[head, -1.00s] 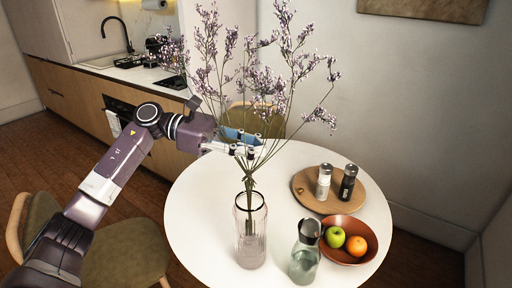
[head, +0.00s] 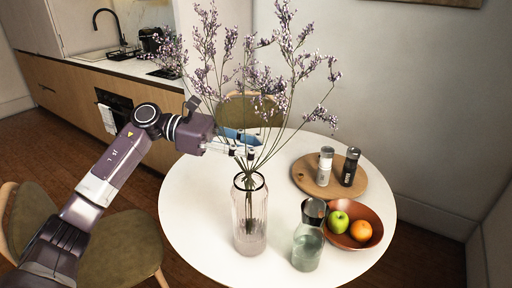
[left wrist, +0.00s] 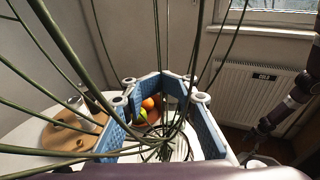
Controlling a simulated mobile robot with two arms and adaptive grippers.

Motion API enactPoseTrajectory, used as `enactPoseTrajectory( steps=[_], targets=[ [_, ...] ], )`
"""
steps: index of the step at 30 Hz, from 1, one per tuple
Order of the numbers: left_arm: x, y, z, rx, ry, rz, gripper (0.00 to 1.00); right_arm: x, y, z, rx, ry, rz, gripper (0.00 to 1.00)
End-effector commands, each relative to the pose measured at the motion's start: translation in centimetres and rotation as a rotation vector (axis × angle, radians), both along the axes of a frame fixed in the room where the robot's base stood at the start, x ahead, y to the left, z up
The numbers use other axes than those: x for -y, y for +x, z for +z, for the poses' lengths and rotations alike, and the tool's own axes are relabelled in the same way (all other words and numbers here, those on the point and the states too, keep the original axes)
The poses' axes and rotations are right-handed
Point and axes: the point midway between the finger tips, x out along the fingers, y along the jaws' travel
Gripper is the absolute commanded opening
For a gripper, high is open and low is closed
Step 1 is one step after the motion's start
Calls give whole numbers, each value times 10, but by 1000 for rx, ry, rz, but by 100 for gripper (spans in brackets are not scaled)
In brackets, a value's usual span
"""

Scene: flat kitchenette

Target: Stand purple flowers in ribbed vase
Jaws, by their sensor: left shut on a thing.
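The purple flowers (head: 268,85) are a tall, spreading bunch on thin green stems. My left gripper (head: 245,150) is shut on the stems just above the vase; in the left wrist view its blue pads (left wrist: 160,90) close around them. The ribbed vase (head: 250,222) is clear, pinkish glass with a dark rim and stands upright on the table. The stems pass down at its mouth, and their lower part shows through the glass; how deep they reach is unclear. My right arm (left wrist: 299,95) shows at the right of the left wrist view, its gripper too small to read.
A carafe (head: 308,240) with a dark lid stands close right of the vase. Behind it are a brown bowl (head: 370,218) with a green apple and an orange, and a round wooden board (head: 312,183) with two shakers. The white table (head: 195,205) is clear left of the vase.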

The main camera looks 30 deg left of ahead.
Motion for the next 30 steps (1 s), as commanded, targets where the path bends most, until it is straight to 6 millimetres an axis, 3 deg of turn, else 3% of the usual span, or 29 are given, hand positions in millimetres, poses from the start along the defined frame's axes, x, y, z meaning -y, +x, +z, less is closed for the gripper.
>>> enactPoseTrajectory(
  steps=[11, 12, 19, 30],
  targets=[
    [1, 0, -3, 1, -1, 0, 0, -1, 0, -3, 0, 1, 0, 71],
    [1, 0, -3, 1, -1, 0, 22, -1, 0, -3, 0, 1, 0, 71],
    [1, 0, -3, 1, -1, 0, 47, -2, 0, -3, 1, 2, -1, 71],
    [-5, -1, -3, -1, 1, 1, 47, -1, 1, -4, 1, 1, 0, 71]
  ],
)
